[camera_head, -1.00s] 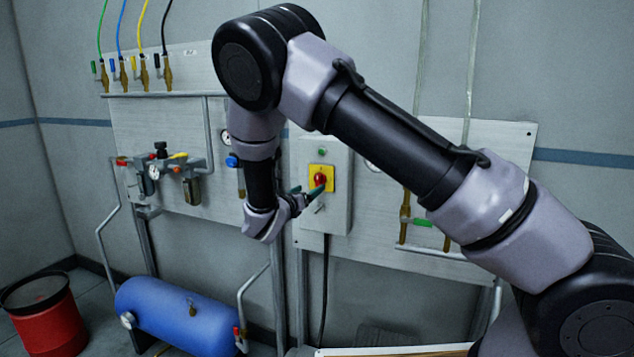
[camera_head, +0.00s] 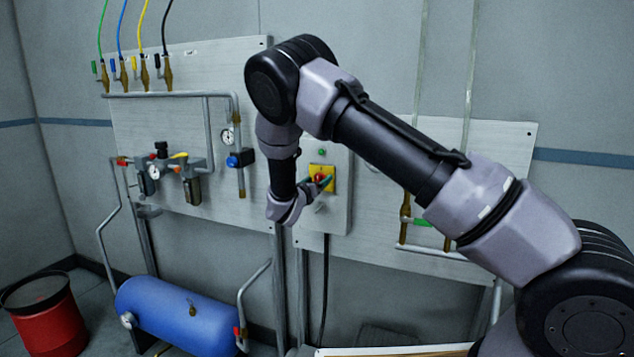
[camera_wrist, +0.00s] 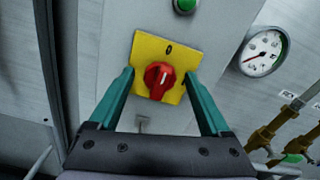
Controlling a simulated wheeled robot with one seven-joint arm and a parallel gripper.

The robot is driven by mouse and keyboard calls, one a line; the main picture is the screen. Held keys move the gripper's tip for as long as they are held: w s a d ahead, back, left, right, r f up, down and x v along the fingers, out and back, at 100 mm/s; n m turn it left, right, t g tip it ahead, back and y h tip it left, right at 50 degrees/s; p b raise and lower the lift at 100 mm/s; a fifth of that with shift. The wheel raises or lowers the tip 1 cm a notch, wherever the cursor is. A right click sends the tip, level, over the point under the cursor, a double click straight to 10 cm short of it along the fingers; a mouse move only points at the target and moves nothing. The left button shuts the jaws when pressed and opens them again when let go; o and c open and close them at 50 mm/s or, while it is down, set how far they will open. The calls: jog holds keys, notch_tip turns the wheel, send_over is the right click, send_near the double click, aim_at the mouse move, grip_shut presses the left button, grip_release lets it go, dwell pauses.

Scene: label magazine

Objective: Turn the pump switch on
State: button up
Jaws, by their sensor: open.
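The pump switch is a red rotary knob (camera_wrist: 158,79) on a yellow square plate (camera_wrist: 171,55), fixed to a grey box (camera_head: 338,218) on the wall panel. A "0" shows at the plate's top edge, and a small mark sits at its right. A pale line on the knob points up and slightly right. My gripper (camera_wrist: 160,75) is open, with one teal finger on each side of the knob in the wrist view. I cannot tell whether the fingertips touch it. In the head view the gripper (camera_head: 318,184) is at the plate, and the knob (camera_head: 319,177) is partly covered.
A green button (camera_wrist: 185,5) sits above the plate. A gauge (camera_wrist: 264,51) and brass valves (camera_wrist: 275,135) are to the right. Pipework with a blue-handled valve (camera_head: 240,159) is left of the arm. A blue tank (camera_head: 180,315) and red bin (camera_head: 47,320) stand low at left.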

grip_shut()
jog(key=shift+s+d+f+m, duration=0.1)
jog(key=shift+m, duration=4.4)
jog(key=shift+d+f+m, duration=0.1)
jog(key=shift+m, duration=4.4)
